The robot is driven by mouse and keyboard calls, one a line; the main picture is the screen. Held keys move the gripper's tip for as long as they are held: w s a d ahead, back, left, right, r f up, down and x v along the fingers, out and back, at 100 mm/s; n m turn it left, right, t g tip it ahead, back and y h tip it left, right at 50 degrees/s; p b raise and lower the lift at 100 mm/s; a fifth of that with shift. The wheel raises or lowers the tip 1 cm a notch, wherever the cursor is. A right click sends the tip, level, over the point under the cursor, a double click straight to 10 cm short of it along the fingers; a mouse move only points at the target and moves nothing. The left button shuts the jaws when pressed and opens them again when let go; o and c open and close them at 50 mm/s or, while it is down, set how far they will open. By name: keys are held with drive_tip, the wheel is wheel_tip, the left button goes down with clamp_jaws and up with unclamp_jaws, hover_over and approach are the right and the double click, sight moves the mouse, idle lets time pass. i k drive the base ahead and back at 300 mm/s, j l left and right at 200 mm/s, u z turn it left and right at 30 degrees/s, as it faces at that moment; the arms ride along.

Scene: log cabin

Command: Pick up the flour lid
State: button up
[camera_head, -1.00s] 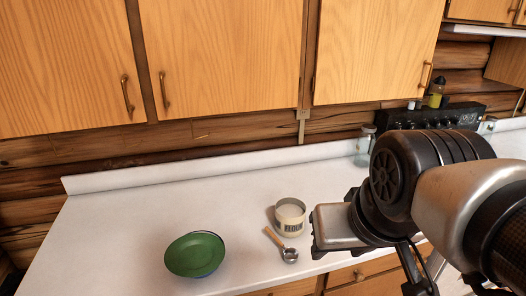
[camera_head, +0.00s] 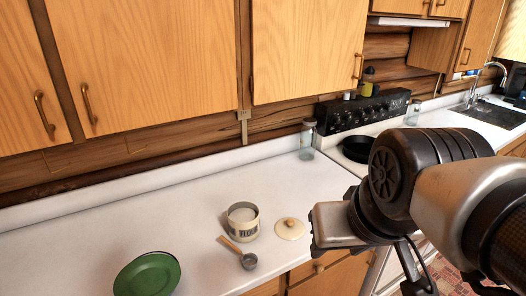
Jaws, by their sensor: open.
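The flour lid (camera_head: 290,229) is a cream disc with a small wooden knob, lying flat on the white counter. My gripper (camera_head: 322,228) is in front of the counter, just right of the lid in the picture.
A scoop with a wooden handle (camera_head: 231,243) lies in front of the canister. A glass jar (camera_head: 307,140) stands at the back, beside the stove (camera_head: 362,115) with a black pan (camera_head: 357,149). The counter behind the canister is clear.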

sight(287, 228)
drive_tip(key=i+l+u, duration=0.3)
drive_tip(key=l+u, duration=0.15)
drive_tip(key=l, duration=0.2)
drive_tip(key=i+l+u, duration=0.2)
drive_tip(key=l+u, duration=0.2)
drive_tip(key=l, duration=0.3)
